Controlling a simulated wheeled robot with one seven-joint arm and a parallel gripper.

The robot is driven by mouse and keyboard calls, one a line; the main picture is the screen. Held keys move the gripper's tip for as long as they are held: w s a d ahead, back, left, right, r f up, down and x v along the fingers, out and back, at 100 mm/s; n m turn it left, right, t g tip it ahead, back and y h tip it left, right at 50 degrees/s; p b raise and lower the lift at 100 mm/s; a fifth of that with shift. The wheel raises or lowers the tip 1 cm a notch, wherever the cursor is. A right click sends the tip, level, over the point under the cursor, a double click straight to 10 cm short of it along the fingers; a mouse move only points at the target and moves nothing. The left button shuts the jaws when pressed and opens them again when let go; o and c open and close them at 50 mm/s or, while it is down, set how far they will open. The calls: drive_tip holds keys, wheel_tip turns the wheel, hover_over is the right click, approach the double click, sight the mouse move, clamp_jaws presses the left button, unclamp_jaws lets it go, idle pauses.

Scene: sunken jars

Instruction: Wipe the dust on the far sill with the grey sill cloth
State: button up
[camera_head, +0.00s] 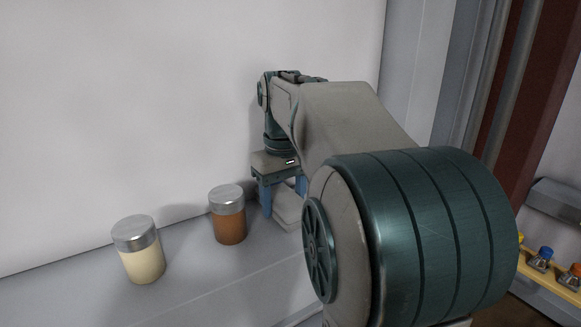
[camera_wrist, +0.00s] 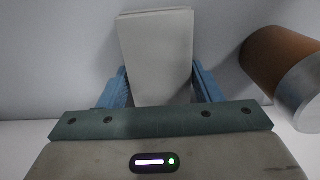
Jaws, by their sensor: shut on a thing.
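My gripper (camera_head: 283,196) points down over the grey sill (camera_head: 225,277), close to the wall, with its blue fingers on either side of a pale grey folded cloth (camera_head: 289,214). The cloth is low, at or just above the sill; I cannot tell whether it touches. In the wrist view my gripper (camera_wrist: 160,88) is shut on the same cloth (camera_wrist: 156,48), which shows as a flat, pale block between the fingers. I make out no dust; my arm hides the sill to the right of the gripper.
A jar with brown contents and a metal lid (camera_head: 228,222) stands just left of my gripper; it also shows in the wrist view (camera_wrist: 280,60). A cream jar (camera_head: 143,262) stands further left. A yellow rail with coloured knobs (camera_head: 545,275) is at the far right.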

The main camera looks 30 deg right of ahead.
wheel_tip(320, 180, up, 6)
drive_tip(key=p, duration=0.4)
drive_tip(key=shift+r, duration=1.1)
drive_tip(key=shift+s, duration=0.15)
